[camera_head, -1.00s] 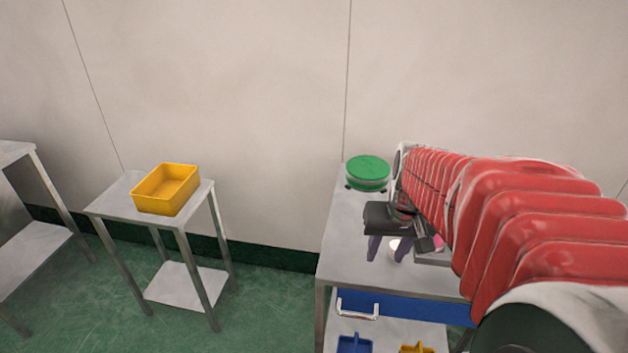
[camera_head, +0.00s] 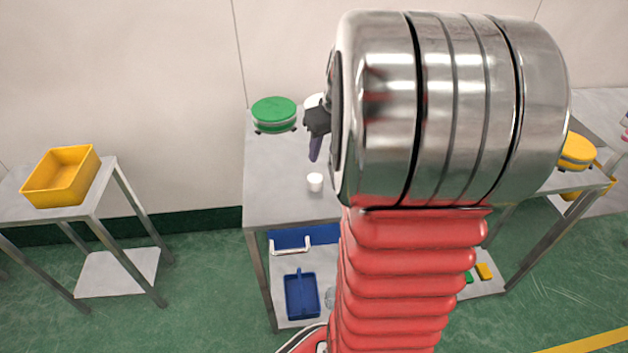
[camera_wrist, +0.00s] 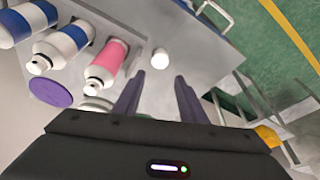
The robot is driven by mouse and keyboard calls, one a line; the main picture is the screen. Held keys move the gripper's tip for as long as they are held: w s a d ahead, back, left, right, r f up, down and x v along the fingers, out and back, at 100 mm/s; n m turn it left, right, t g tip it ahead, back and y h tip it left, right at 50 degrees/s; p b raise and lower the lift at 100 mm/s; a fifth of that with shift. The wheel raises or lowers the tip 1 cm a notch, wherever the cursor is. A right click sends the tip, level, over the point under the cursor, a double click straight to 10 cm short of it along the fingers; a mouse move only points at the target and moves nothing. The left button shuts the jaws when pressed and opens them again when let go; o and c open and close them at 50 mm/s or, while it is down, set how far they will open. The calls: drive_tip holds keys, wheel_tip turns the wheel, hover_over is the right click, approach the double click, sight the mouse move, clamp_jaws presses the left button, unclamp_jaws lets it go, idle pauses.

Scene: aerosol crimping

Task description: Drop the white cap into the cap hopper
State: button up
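The white cap (camera_head: 315,182), small and round, stands on the grey steel table in the head view. It also shows in the wrist view (camera_wrist: 160,58), beyond the fingertips and between their lines. My gripper (camera_wrist: 163,78) is open, its two dark purple fingers apart with nothing between them. In the head view my gripper (camera_head: 315,150) shows partly, just behind the cap and apart from it in the picture; my arm hides the rest. I cannot tell which thing is the cap hopper.
A green round-topped item (camera_head: 274,112) stands on the table (camera_head: 280,205). A yellow bin (camera_head: 62,176) sits on a separate stand at left.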

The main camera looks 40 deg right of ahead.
drive_tip(key=shift+x, duration=4.3)
drive_tip(key=shift+x, duration=2.65)
drive_tip(key=shift+c, duration=0.3)
drive_tip(key=shift+r, duration=0.1)
drive_tip(key=c, duration=0.7)
wheel_tip(320, 180, up, 10)
